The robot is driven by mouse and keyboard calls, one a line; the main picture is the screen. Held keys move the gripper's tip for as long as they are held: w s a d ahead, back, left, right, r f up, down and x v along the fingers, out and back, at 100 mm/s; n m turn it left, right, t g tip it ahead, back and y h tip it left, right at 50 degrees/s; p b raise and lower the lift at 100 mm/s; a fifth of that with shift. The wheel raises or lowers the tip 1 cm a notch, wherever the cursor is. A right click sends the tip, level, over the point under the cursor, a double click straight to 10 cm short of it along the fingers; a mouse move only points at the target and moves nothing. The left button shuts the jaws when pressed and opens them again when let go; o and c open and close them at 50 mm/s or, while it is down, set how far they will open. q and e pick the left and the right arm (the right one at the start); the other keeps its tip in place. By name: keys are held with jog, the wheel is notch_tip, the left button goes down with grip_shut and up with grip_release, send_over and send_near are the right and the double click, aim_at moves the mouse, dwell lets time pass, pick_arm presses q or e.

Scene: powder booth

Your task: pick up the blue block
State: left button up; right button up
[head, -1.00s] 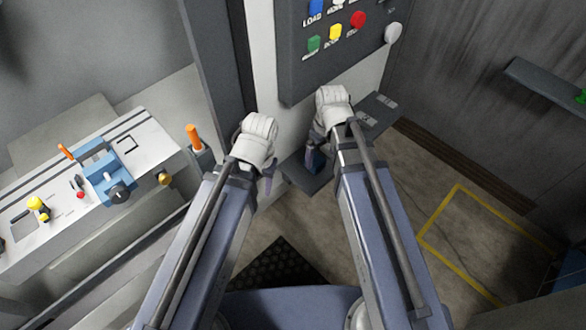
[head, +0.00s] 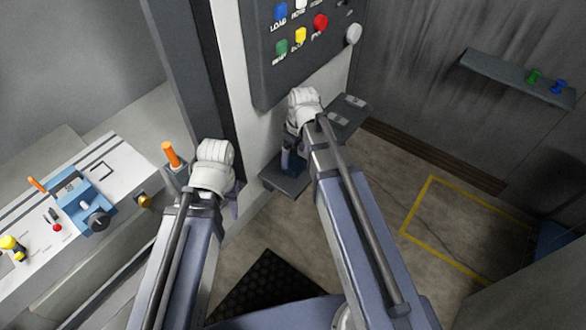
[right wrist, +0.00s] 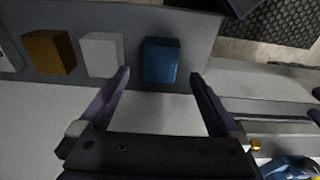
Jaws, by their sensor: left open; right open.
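The blue block (right wrist: 161,60) stands on a grey shelf (right wrist: 205,50) in the right wrist view. My right gripper (right wrist: 158,77) is open, with one fingertip to each side of the blue block in the picture and a visible gap on both sides. In the head view my right gripper (head: 287,160) is over the grey shelf (head: 283,181) below the button panel, and my wrist hides much of what is there. My left gripper (head: 234,206) is open and empty, left of that shelf, with its fingers partly hidden by the wrist.
A white block (right wrist: 101,54) and an orange-brown block (right wrist: 48,52) stand in a row left of the blue block. The button panel (head: 300,60) hangs above the shelf. A console with a blue vise-like fixture (head: 78,200) is at the left. A wall shelf (head: 510,75) is at the right.

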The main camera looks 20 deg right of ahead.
aim_at(293, 163)
jog(key=shift+w+f+b, duration=0.1)
jog(key=shift+f+b, duration=2.5)
jog(key=shift+b, duration=0.05)
grip_shut()
